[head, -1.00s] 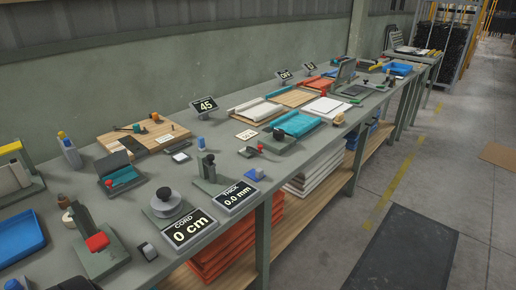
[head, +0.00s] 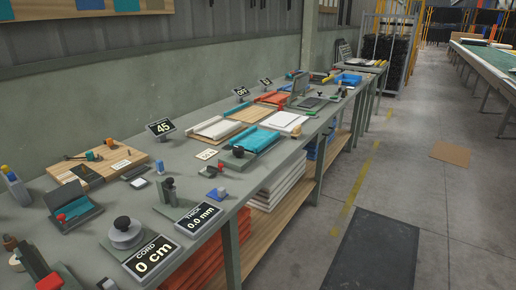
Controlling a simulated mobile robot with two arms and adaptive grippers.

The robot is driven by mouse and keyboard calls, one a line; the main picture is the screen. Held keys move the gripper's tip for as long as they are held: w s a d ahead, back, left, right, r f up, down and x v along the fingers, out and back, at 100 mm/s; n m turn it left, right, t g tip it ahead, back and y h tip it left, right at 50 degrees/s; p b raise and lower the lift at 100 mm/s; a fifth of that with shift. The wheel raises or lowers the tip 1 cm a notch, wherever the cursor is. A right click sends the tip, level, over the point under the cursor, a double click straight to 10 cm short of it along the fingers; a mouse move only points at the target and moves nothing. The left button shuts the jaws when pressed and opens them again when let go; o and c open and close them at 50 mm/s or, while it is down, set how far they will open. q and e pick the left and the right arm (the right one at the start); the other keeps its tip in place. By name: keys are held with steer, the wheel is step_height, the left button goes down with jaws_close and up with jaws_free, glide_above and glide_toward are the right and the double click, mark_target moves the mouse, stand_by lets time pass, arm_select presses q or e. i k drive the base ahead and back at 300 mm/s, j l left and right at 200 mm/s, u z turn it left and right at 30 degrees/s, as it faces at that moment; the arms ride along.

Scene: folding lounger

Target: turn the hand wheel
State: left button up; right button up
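A round grey wheel with a black knob (head: 124,233) sits near the front edge of the long grey workbench (head: 190,143), at the lower left of the head view. It looks like the hand wheel. Right in front of it is a tilted black display (head: 151,261) reading CORD 0 cm. Beside that, a second display (head: 199,218) reads THICK 0.0 mm. Neither of my grippers is in view, and nothing touches the wheel.
A small upright post fixture (head: 170,193) stands just behind the wheel. A grey box with a teal piece (head: 73,213) lies to its left. Trays and boards fill the bench farther back. A dark mat (head: 373,252) lies on the open floor to the right.

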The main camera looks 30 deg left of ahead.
mark_target(238, 150)
steer(key=u, duration=1.6)
